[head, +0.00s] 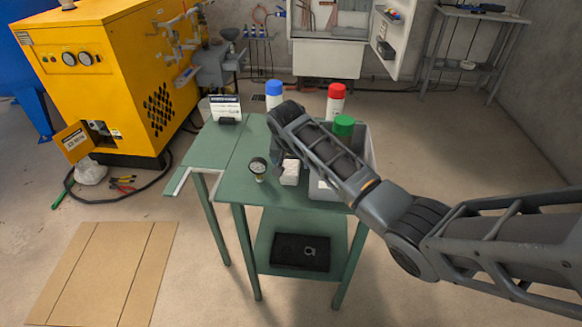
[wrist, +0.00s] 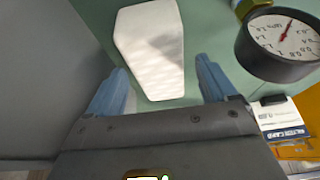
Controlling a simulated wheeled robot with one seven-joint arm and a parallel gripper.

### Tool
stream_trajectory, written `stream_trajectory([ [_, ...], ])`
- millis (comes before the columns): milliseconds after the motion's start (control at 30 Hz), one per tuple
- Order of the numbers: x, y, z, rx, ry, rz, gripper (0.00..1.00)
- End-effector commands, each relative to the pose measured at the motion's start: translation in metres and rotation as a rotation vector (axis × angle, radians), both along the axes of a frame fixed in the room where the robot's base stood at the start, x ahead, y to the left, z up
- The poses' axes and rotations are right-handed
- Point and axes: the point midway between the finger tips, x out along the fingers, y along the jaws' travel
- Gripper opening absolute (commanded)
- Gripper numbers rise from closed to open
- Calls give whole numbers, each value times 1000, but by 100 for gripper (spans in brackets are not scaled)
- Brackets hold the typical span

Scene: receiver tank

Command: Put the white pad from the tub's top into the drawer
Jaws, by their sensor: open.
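The white pad (wrist: 150,40) shows in the wrist view against the green table top, just beyond my gripper. It also shows in the head view as a small white block (head: 290,172) beside the tub. My gripper (wrist: 161,66) is open, with its blue fingers on either side of the pad's near end and gaps showing. No grip on the pad is visible. The pale grey tub (head: 324,191) stands on the right of the table, partly hidden by my arm. I cannot clearly make out a drawer in either view.
A pressure gauge (wrist: 283,42) stands close to the pad, on the right in the wrist view. Blue-capped (head: 274,90), red-capped (head: 336,98) and green-capped (head: 343,126) containers stand around the tub. A card holder (head: 226,110) stands at the table's back left.

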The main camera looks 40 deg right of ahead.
Motion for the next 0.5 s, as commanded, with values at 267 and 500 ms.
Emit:
stream_trajectory([
  [267,3,-5,-14,1,0,-2,85],
  [500,3,-4,-14,1,0,-1,75],
])
